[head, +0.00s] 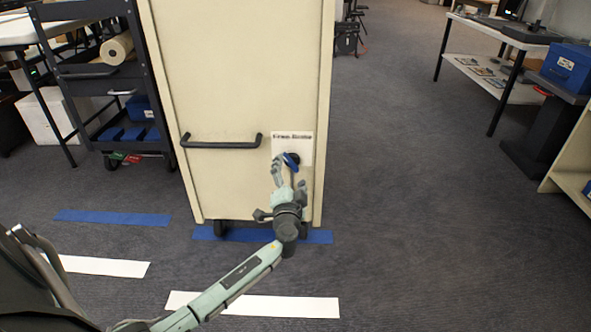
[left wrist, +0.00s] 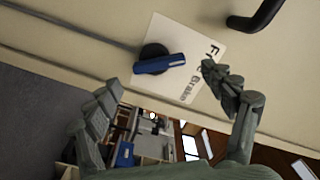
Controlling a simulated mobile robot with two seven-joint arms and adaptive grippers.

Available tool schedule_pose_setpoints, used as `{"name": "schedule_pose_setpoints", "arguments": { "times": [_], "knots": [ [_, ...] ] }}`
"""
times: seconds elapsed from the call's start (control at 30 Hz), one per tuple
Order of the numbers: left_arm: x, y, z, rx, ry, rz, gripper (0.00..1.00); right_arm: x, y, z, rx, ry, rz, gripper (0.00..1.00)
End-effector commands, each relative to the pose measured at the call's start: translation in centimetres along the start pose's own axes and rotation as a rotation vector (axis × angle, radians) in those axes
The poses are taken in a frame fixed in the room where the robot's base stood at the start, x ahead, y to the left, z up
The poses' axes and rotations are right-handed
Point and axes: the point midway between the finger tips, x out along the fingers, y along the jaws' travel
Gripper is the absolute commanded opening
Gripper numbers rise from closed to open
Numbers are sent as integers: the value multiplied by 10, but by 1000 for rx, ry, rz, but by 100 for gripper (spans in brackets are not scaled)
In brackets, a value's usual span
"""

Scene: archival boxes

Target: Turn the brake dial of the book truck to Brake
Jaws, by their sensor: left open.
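The book truck (head: 235,75) is a tall cream cabinet on casters. Its brake dial (head: 291,160) is a dark round knob with a blue bar, low on the right of the end panel. It also shows in the left wrist view (left wrist: 155,62). The white label (head: 292,144) above it reads Free on the left and Brake on the right. The blue bar appears to lean toward the Free side. My left gripper (head: 287,177) is open, its fingers in front of the dial. In the left wrist view the fingers (left wrist: 167,100) show empty, with the dial beyond them. My right gripper is not in view.
A black handle (head: 222,142) sticks out from the panel, left of the dial. A dark cart (head: 105,80) stands close on the left. Blue and white tape strips mark the carpet. Open floor lies right of the truck, before a white table (head: 510,90).

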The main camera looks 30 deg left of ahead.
Motion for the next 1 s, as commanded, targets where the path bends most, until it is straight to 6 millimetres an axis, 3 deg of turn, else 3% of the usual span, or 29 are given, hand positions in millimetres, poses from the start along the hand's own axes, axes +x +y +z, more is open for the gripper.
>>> {"name": "schedule_pose_setpoints", "arguments": {
  "times": [0.2, 0.53, 0.93, 1.0],
  "knots": [
    [25, 1, 1, 0, -1, 0, 83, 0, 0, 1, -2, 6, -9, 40],
    [30, 0, 0, 0, -1, 1, 83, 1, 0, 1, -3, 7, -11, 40],
    [30, 0, 0, 0, -1, 1, 34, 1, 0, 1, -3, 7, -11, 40],
    [30, 0, 0, 0, -1, 1, 33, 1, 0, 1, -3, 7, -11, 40]
  ]
}}
